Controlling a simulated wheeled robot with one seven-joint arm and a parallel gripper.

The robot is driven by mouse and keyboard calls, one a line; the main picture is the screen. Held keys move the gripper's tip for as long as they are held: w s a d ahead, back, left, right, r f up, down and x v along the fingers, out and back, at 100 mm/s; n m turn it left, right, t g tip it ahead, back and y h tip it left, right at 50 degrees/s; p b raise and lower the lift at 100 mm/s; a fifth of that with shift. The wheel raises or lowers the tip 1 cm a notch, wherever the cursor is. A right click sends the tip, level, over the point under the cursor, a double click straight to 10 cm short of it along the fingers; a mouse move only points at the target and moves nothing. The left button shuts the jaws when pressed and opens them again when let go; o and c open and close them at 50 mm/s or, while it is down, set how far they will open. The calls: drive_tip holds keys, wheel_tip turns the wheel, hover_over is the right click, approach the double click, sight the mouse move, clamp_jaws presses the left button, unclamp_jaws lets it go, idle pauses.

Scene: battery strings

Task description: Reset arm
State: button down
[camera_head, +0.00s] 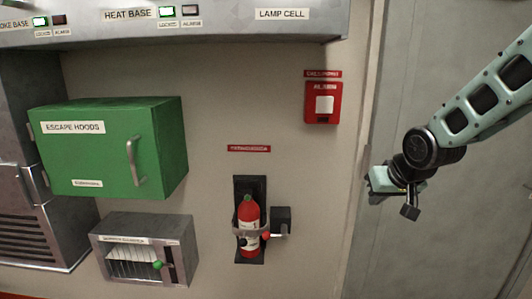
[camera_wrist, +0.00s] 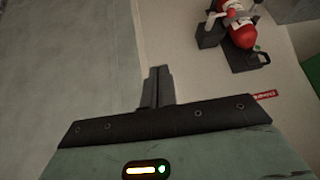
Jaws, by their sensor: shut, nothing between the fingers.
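My arm (camera_head: 485,95) reaches in from the right in the head view, bent at a dark wrist joint. My gripper (camera_head: 410,211) hangs at its end, in front of the grey door panel and right of the wall with the extinguisher. In the wrist view my gripper (camera_wrist: 160,72) shows its two dark fingers pressed together, with nothing between them. The fingers touch nothing that I can see.
A red fire extinguisher (camera_head: 249,228) sits in a black wall bracket. A red alarm box (camera_head: 323,104) is above it. A green escape-hoods box (camera_head: 110,150) and a small grey cabinet (camera_head: 180,234) stick out at left. A grey overhead unit (camera_head: 225,30) spans the top.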

drive_tip(key=s+a+r+n+g+p, duration=0.1)
drive_tip(key=s+a+n+g, duration=0.1)
drive_tip(key=s+a, duration=0.5)
drive_tip(key=s+a+n+g+p, duration=0.1)
drive_tip(key=s+a+n+g, duration=0.1)
drive_tip(key=s+a, duration=0.5)
drive_tip(key=s+n+g+p, duration=0.1)
drive_tip(key=s+n+g, duration=0.2)
drive_tip(key=s, duration=1.5)
drive_tip(key=shift+s+d, duration=0.15)
drive_tip(key=shift+d, duration=0.2)
drive_tip(key=shift+r, duration=0.1)
